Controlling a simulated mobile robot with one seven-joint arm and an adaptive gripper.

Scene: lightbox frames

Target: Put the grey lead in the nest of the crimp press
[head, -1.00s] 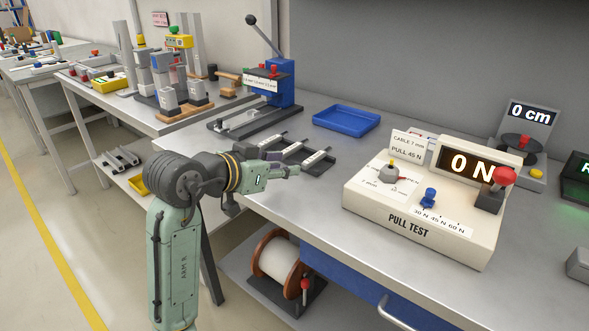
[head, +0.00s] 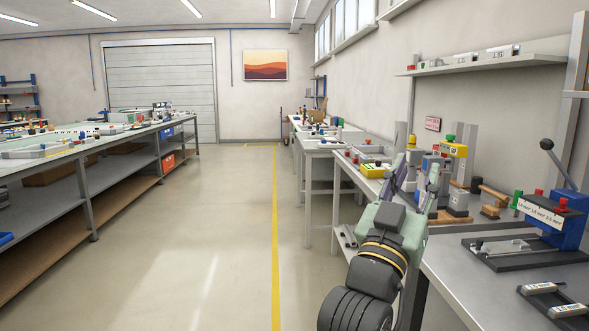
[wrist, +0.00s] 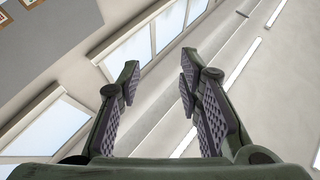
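The crimp press (head: 566,228) is at the right edge of the head view, a blue body with a black lever and a labelled front with red and green knobs. Its dark base (head: 480,256) carries a grey metal part (head: 505,247). I cannot make out the nest. I cannot pick out a grey lead in either current view. My gripper (head: 418,165) is raised, left of the press and apart from it, fingers pointing up. In the wrist view my gripper (wrist: 160,65) is open, with nothing between its ridged pads; windows and ceiling lights lie beyond.
A dark rack with white-labelled bars (head: 553,300) lies on the bench at lower right. A yellow tray (head: 372,170) and several fixtures stand on the benches behind my gripper. A long shelved workbench (head: 90,190) runs along the left. The floor aisle (head: 200,230) between is clear.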

